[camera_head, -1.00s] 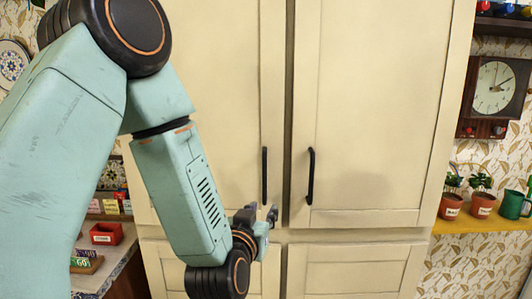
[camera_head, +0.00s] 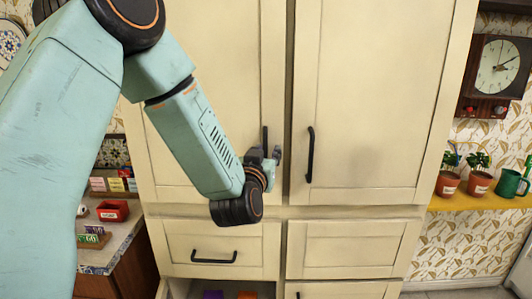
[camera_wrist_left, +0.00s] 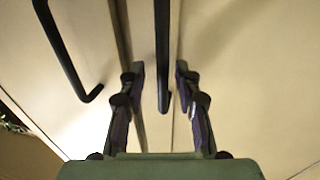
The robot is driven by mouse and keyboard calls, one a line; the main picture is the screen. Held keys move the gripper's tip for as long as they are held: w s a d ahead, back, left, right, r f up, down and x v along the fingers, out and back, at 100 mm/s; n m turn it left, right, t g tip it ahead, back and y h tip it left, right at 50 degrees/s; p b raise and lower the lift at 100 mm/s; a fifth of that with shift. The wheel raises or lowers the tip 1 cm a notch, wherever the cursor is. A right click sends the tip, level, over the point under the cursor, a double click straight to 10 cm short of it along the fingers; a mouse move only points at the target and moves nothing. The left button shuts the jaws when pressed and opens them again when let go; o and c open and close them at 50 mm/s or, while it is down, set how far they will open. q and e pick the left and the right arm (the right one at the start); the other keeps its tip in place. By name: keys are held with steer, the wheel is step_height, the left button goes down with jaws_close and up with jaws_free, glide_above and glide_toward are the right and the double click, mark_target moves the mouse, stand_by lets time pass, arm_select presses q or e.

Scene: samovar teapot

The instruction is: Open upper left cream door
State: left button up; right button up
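The upper left cream door (camera_head: 205,90) is closed, flush with the upper right cream door (camera_head: 375,90). Its black vertical handle (camera_head: 265,136) is near its right edge; the handle's lower part is hidden behind my left gripper (camera_head: 269,155). In the left wrist view this handle (camera_wrist_left: 162,55) runs between the two fingers of my left gripper (camera_wrist_left: 158,72), with a gap on both sides. The fingers are open and I see no clear contact. The right door's black handle (camera_head: 310,155) also shows in the left wrist view (camera_wrist_left: 68,62). My right gripper is not in view.
Below the doors are cream drawers (camera_head: 350,248), with a black handle (camera_head: 214,257) on the left one. A lower compartment shows purple and orange items (camera_head: 247,295). A counter with a red box (camera_head: 113,211) is left; a yellow shelf (camera_head: 480,200) with potted plants is right.

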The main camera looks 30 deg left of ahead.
arm_select(q)
steer(key=shift+w+a+f, duration=0.1)
steer(key=shift+a+f, duration=0.05)
steer(key=shift+a, duration=0.1)
steer(key=shift+c, duration=0.9)
steer(key=shift+s, duration=0.25)
steer(key=shift+c, duration=1.3)
steer(key=shift+w+d, duration=0.1)
steer(key=shift+d, duration=0.1)
jaws_close()
steer(key=shift+a, duration=0.15)
